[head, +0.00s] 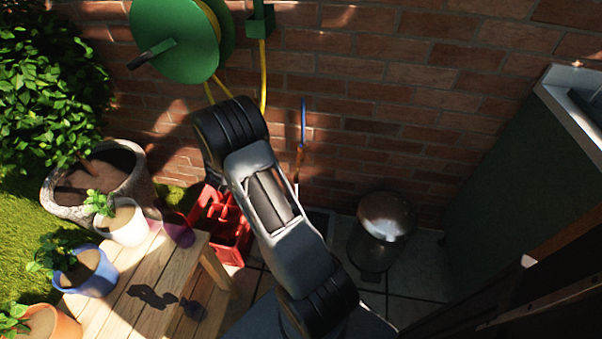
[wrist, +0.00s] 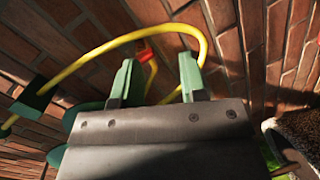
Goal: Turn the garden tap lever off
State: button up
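In the wrist view, my gripper (wrist: 158,63) shows two pale green fingers standing apart with a clear gap and nothing held between them. A small red piece (wrist: 148,53), perhaps the tap lever, shows beyond the fingertips, close to the left one. I cannot tell its angle or whether a finger touches it. A yellow hose (wrist: 100,50) loops behind the fingers against the brick wall. In the head view, my arm hides the gripper, and no tap lever can be made out there.
A green hose reel (head: 175,40) hangs on the wall. Below are a red crate (head: 233,240), a wooden bench (head: 185,265) with potted plants, and a large stone planter (head: 140,185). A metal bin (head: 385,220) stands right of my arm. A dark green cabinet (head: 510,150) is farther right.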

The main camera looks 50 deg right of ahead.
aim_at(301, 156)
jog(key=s+d+f+n+g+h+b, duration=0.1)
jog(key=s+d+f+g+h+b, duration=0.1)
jog(key=s+f+g+h, duration=0.3)
jog(key=s+d+f+g+b, duration=0.2)
jog(key=s+f, duration=0.1)
jog(key=f, duration=0.4)
jog(key=d+b, duration=0.1)
jog(key=d, duration=0.3)
jog(key=d+b, duration=0.1)
jog(key=d, duration=0.3)
jog(key=d+b, duration=0.1)
jog(key=d, duration=0.3)
jog(key=shift+d+r+b, duration=0.4)
jog(key=shift+d+r, duration=0.1)
jog(key=shift+d, duration=0.4)
grip_shut()
